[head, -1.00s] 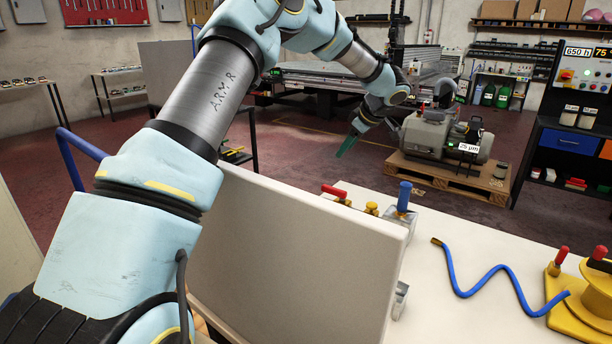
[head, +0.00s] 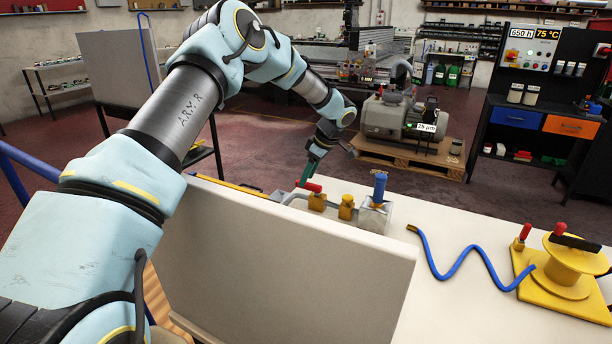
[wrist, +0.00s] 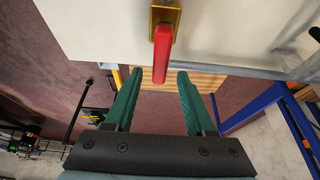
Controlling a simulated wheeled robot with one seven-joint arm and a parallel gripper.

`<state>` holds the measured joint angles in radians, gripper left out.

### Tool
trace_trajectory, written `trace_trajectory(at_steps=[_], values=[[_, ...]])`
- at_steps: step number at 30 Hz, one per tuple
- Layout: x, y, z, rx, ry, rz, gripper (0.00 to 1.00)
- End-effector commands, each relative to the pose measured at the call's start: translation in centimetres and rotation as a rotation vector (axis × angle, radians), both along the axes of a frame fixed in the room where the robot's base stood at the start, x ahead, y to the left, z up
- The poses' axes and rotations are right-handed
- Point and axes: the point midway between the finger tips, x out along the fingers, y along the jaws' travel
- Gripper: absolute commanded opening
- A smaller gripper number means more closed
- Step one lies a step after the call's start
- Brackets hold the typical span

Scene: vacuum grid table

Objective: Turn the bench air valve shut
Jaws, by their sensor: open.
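The bench air valve has a red lever (head: 309,187) on a brass body (head: 317,202), behind the upright grey panel on the bench. In the wrist view the red lever (wrist: 162,55) points down the picture from its brass body (wrist: 167,14). My gripper (head: 306,173) has green fingers and is at the lever's left end in the head view. In the wrist view my gripper (wrist: 160,74) is open, with the lever's free end between the fingertips and gaps on both sides. I see no finger touching the lever. The pipe's lower part is hidden by the panel.
The grey panel (head: 270,265) stands in front of the valve. A second brass fitting (head: 346,208) and a blue-handled part (head: 380,186) are to its right. A blue hose (head: 458,262) and yellow reel (head: 565,270) lie farther right; the white bench (head: 450,315) between is bare.

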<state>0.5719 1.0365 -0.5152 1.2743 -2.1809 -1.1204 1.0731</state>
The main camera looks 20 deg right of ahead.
Motion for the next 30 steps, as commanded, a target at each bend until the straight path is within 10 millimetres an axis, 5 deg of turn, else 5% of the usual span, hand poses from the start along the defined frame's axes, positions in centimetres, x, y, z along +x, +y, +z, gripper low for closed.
trace_trajectory(at_steps=[15, 30], values=[[0.6, 0.4, -1.7, -0.001, -0.001, 0.001, 0.54], [0.6, 0.4, -1.7, 0.000, -0.002, 0.001, 0.00]])
